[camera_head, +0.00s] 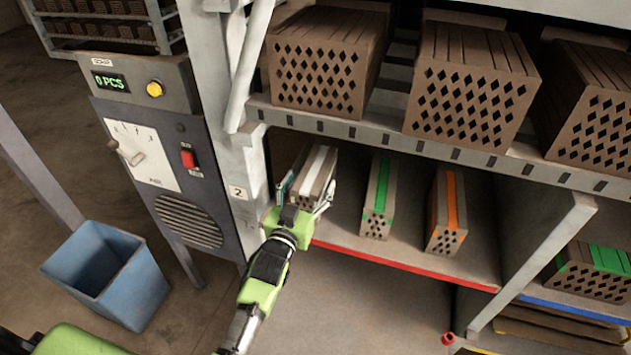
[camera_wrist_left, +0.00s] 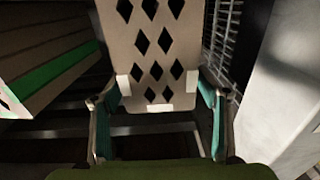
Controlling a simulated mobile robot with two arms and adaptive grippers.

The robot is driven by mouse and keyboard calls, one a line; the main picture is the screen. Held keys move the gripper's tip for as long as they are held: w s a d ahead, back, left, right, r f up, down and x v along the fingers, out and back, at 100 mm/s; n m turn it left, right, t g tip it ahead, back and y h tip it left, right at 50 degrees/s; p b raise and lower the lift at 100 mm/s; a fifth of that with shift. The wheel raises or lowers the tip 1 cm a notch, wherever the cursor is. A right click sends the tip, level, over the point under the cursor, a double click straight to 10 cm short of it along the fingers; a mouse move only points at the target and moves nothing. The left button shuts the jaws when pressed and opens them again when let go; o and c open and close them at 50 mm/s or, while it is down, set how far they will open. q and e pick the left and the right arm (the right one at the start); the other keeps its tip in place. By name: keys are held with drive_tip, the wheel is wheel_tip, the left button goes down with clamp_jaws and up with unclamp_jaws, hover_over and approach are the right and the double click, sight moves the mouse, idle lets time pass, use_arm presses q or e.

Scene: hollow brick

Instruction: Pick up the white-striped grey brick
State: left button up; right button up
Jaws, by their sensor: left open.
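The white-striped grey brick (camera_head: 316,172) stands on the lower shelf, at its left end beside the post, with a white stripe along its top. My left gripper (camera_head: 307,192) is at its front end, open, with one finger on either side; the gripper hides the brick's lower front. In the left wrist view, the brick's face with diamond holes (camera_wrist_left: 155,50) shows between and beyond the open fingers (camera_wrist_left: 158,105). White patches show near the face's corners. I cannot tell whether the fingers touch the brick. My right gripper is not in view.
A green-striped brick (camera_head: 379,197) and an orange-striped brick (camera_head: 447,211) stand to the right on the same shelf (camera_head: 410,245). The upper shelf (camera_head: 390,133) with large bricks hangs above. A grey post (camera_head: 222,80) is close on the left. A blue bin (camera_head: 108,275) stands on the floor.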

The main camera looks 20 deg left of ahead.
sight(314, 171)
use_arm(q)
drive_tip(key=w+p, duration=0.1)
drive_tip(key=w, duration=0.3)
drive_tip(key=shift+w, duration=0.15)
drive_tip(key=c, duration=1.8)
drive_tip(key=shift+r, duration=0.3)
clamp_jaws()
